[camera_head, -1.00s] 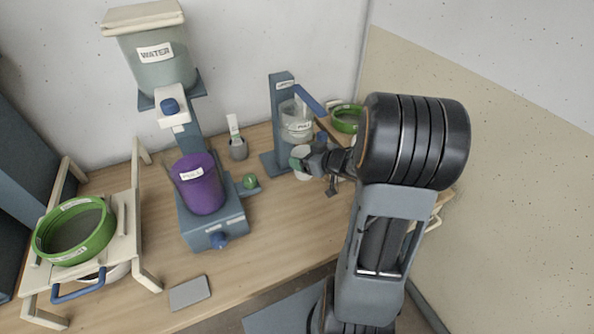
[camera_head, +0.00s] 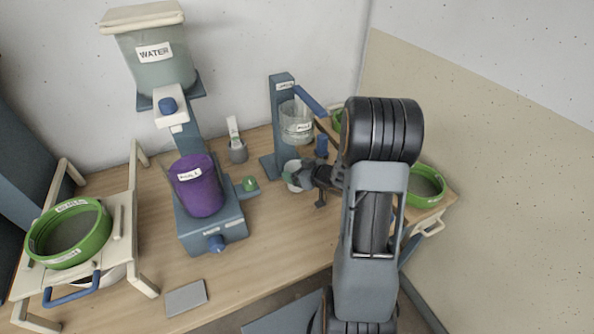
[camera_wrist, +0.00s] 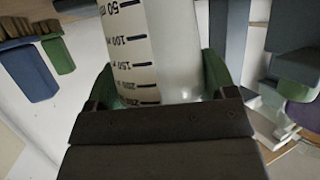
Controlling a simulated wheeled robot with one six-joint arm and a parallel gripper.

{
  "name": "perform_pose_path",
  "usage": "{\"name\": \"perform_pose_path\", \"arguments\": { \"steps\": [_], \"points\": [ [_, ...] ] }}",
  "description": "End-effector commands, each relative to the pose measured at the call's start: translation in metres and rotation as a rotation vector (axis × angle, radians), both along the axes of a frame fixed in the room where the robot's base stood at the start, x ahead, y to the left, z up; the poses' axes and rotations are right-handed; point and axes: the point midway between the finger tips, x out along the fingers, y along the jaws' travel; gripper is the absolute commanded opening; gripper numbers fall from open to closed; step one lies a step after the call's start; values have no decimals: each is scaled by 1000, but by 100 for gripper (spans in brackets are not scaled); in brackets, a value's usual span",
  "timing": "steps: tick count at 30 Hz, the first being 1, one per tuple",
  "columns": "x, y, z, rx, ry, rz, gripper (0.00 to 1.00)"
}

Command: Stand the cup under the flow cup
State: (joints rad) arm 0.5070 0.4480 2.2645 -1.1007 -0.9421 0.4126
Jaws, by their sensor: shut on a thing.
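The cup is white with printed volume marks and fills the middle of the wrist view (camera_wrist: 165,45), between the green finger pads. My gripper (camera_wrist: 165,85) is shut on it. In the head view my gripper (camera_head: 297,176) holds the cup (camera_head: 291,167) low beside the stand, partly hidden by the fingers. The flow cup (camera_head: 296,122) is a clear, labelled vessel held on a blue-grey stand (camera_head: 281,110) with a blue lever. The held cup is below it in the picture; I cannot tell whether it touches the base.
A purple bucket (camera_head: 198,190) stands on a blue-grey scale or base left of the stand, under a water tank (camera_head: 158,62). A green sieve (camera_head: 68,236) sits on a rack at far left. Another green sieve (camera_head: 424,186) lies right of my arm. A grey pad (camera_head: 186,297) lies at the front.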

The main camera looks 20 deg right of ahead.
Motion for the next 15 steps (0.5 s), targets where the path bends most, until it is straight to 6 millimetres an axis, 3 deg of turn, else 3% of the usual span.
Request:
{"name": "perform_pose_path", "arguments": {
  "steps": [8, 9, 15],
  "points": [
    [0, 0, -5, 0, 0, 0, 51],
    [0, 0, -4, 0, 0, 0, 80],
    [0, 0, -3, 0, 0, 0, 100]
  ]
}}
